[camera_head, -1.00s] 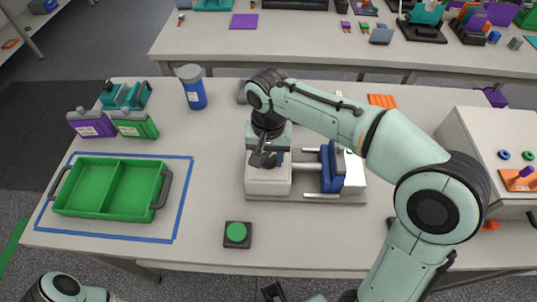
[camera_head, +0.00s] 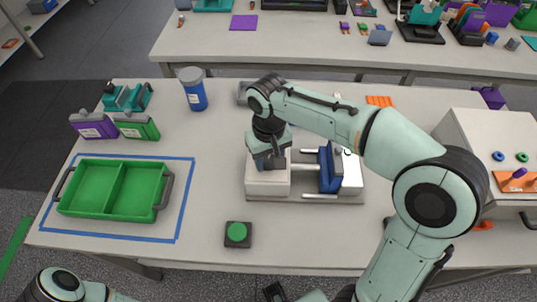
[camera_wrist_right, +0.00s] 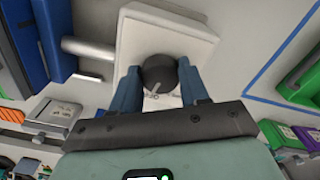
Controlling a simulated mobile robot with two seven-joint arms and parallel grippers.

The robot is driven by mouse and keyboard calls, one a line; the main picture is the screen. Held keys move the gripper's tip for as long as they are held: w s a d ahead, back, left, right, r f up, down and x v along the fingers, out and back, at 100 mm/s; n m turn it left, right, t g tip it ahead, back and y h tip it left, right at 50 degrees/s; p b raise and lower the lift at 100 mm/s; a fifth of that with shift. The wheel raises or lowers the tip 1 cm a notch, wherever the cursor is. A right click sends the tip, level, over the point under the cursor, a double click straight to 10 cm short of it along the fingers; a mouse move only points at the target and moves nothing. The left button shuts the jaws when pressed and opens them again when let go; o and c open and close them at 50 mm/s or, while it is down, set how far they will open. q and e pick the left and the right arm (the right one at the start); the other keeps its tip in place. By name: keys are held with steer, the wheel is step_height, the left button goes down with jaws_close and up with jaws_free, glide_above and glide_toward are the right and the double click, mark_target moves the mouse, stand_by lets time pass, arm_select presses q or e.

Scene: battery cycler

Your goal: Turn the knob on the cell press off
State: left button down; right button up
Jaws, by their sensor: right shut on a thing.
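The cell press (camera_head: 266,184) stands mid-table in the head view, with a white block at its left, rods and a blue plate (camera_head: 330,168). Its round dark knob (camera_wrist_right: 159,74) sits on the white block (camera_wrist_right: 190,30) in the right wrist view, with a pale pointer mark at its lower edge. My right gripper (camera_head: 268,164) points down over the white block. Its blue fingers (camera_wrist_right: 160,82) are shut on the knob, one on each side. In the head view the gripper hides the knob.
A green tray (camera_head: 116,215) lies inside blue tape at the left. A green button (camera_head: 237,233) is in front of the press. A white cabinet (camera_head: 480,140) stands at the right. Table around the button is clear.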

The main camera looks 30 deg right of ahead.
mark_target(269, 161)
arm_select(q)
steer(key=shift+w+r, duration=0.2)
steer(key=shift+r, duration=0.2)
arm_select(e)
steer(key=shift+n, duration=1.1)
steer(key=o, duration=1.1)
steer(key=shift+c, duration=0.2)
arm_select(q)
steer(key=shift+p, duration=0.3)
arm_select(e)
steer(key=shift+r, duration=0.1)
arm_select(q)
steer(key=w+r+p, duration=0.1)
steer(key=r+p, duration=0.1)
steer(key=r, duration=0.1)
steer(key=shift+w+r, duration=0.1)
steer(key=shift+w, duration=0.3)
arm_select(e)
step_height(269, 161, up, 13)
steer(key=shift+r, duration=0.15)
arm_select(q)
steer(key=shift+s, duration=0.1)
